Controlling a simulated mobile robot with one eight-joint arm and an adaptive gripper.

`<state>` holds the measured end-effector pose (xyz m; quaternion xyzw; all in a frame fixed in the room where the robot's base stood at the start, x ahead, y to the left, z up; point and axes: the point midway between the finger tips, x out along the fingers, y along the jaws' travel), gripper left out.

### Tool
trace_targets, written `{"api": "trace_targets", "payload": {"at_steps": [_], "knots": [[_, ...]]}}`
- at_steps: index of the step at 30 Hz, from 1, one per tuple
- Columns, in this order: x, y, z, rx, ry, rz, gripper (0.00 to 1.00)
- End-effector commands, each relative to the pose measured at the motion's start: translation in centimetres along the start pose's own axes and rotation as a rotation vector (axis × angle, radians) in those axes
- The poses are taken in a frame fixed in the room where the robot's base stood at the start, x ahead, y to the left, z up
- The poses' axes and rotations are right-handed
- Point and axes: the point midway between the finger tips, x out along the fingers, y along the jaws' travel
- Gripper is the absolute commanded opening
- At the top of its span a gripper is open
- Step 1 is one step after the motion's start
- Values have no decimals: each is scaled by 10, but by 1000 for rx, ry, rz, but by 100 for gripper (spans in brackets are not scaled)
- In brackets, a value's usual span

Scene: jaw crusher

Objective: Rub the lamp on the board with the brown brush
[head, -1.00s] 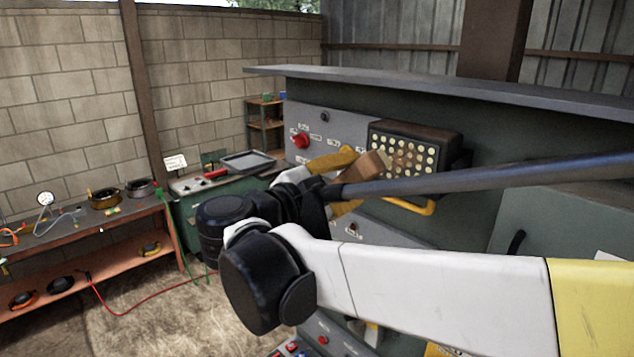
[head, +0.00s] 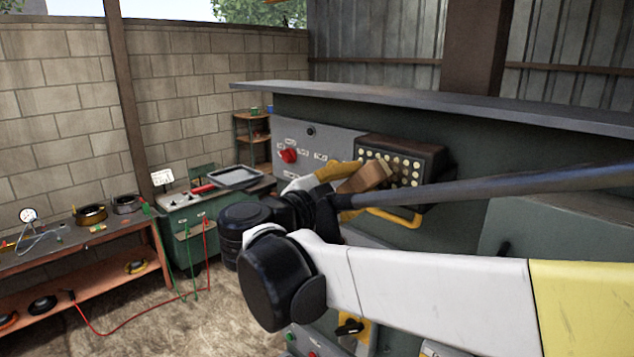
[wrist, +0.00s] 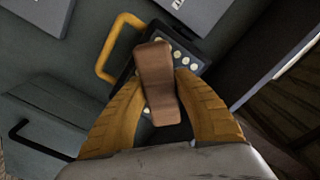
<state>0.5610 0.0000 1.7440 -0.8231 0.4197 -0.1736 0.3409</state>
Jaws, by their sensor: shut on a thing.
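The lamp (head: 432,160) is a dark box with a grid of round pale bulbs and a yellow handle below it, fixed to the grey-green board (head: 327,142). My gripper (head: 348,185) has yellow fingers and is shut on the brown brush (head: 371,178). In the head view the brush overlaps the left part of the lamp's face. In the wrist view the brush (wrist: 156,80) sits between the fingertips, with the lamp (wrist: 187,55) behind it and partly hidden. I cannot tell whether the brush touches the lamp.
A red knob (head: 289,156) and labels are on the panel left of the lamp. A green cabinet with a tray (head: 236,177) stands at the left, next to a workbench (head: 80,235) with gauges and coils. A grey ledge (head: 420,103) runs above the lamp.

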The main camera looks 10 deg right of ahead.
Motion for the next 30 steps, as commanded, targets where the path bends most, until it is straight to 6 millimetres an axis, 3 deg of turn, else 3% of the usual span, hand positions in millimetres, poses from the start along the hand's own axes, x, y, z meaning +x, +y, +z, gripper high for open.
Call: {"api": "trace_targets", "payload": {"at_steps": [30], "knots": [[18, 0, 0, 0, 1, 0, 6]]}}
